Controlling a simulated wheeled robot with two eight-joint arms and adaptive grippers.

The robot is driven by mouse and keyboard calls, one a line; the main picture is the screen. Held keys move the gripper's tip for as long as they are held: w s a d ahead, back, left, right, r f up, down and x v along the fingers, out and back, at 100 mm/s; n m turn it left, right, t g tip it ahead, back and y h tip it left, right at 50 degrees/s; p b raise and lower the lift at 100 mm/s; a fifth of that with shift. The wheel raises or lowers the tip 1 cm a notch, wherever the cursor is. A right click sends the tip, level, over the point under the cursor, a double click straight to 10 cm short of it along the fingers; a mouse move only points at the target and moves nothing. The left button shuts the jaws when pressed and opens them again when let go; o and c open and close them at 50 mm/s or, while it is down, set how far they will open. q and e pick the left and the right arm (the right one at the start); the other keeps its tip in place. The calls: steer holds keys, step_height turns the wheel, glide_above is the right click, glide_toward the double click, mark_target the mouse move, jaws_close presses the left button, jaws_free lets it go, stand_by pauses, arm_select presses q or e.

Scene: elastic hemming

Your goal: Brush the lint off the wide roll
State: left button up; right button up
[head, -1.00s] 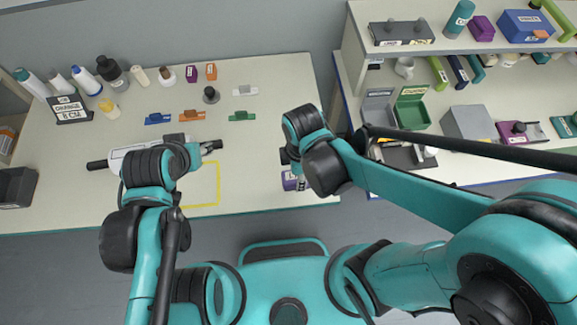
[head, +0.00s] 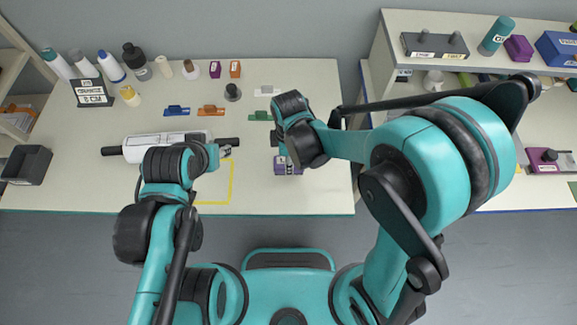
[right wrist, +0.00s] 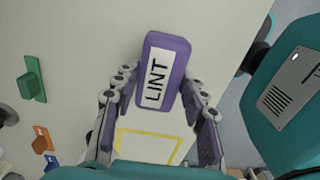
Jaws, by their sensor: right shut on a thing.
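The roll (head: 145,147), white with dark rod ends, lies across the left half of the table. My left gripper (head: 226,152) is beside the roll's right end; its fingers are too small and partly hidden to tell whether they are open. My right gripper (right wrist: 160,105) is shut on a purple block labelled LINT (right wrist: 163,72), the lint brush, held between both fingers. In the head view the brush (head: 287,167) is right of the yellow outline, below my right wrist. The roll is not visible in the right wrist view, and lint on it cannot be made out.
A yellow square outline (head: 231,183) is marked on the table near the front edge. Blue (head: 177,111), orange (head: 210,110) and green (head: 259,115) clips lie behind it. Bottles and a sign (head: 91,93) stand at the back left. A loaded shelf (head: 400,20) is at right.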

step_height(320, 180, down, 3)
steer(key=shift+b, duration=0.6)
steer(key=shift+f, duration=0.35)
steer(key=shift+c, duration=1.6)
steer(key=o, duration=1.4)
steer(key=shift+o, duration=0.2)
steer(key=shift+r, duration=0.1)
